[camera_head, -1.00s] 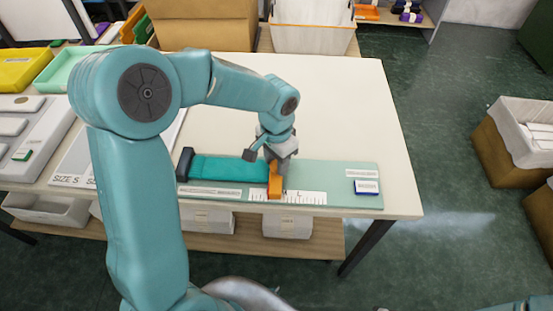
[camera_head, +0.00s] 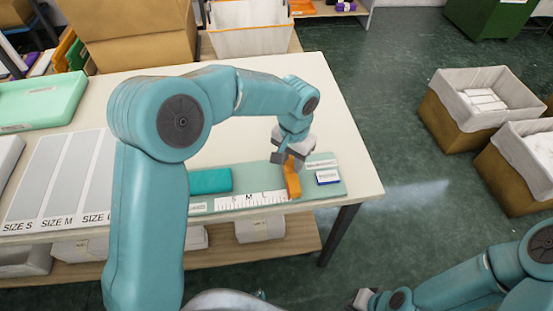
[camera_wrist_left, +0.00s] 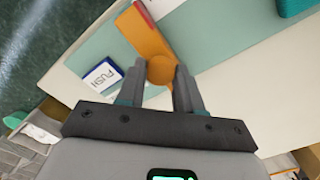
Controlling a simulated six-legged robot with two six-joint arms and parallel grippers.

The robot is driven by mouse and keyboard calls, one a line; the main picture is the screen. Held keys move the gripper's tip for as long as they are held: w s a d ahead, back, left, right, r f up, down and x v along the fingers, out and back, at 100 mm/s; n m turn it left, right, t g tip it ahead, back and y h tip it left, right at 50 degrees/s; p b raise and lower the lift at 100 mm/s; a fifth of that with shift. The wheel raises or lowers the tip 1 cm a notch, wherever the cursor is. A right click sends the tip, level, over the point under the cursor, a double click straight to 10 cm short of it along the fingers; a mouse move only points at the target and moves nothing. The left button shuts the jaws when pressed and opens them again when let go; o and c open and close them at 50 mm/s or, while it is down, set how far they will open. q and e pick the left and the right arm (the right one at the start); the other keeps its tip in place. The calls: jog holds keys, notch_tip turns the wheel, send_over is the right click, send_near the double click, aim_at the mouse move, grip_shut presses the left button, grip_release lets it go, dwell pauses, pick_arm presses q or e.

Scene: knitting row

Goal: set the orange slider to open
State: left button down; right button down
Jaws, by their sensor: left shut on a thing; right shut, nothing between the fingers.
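The orange slider (camera_head: 292,184) stands across the green measuring board (camera_head: 222,202), at the right end of the white S-M-L scale (camera_head: 250,199), just past the L. My left gripper (camera_head: 291,160) is shut on its far end. In the left wrist view the slider (camera_wrist_left: 146,36) reaches down to a round orange knob (camera_wrist_left: 160,70) between the fingertips. A teal piece (camera_head: 210,181) lies on the board left of the slider, with a clear gap between them. My right gripper (camera_head: 363,298) is low at the bottom, off the table, shut and empty.
A blue-edged PUSH block (camera_head: 328,177) sits on the board close right of the slider. A small white label (camera_head: 320,163) lies behind it, unreadable. Size panels (camera_head: 55,185) and a green tray (camera_head: 40,102) are at left. Lined bins (camera_head: 480,95) stand on the floor at right.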

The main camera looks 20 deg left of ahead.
pick_arm(q)
jog(key=shift+w+d+r, duration=0.1)
jog(key=shift+w+d, duration=0.05)
jog(key=c, duration=0.7)
grip_release()
jog(key=shift+c, duration=0.2)
jog(key=shift+d, duration=0.15)
jog(key=shift+a, duration=0.2)
notch_tip(320, 180, up, 16)
jog(key=shift+r, duration=0.15)
jog(key=shift+d, duration=0.15)
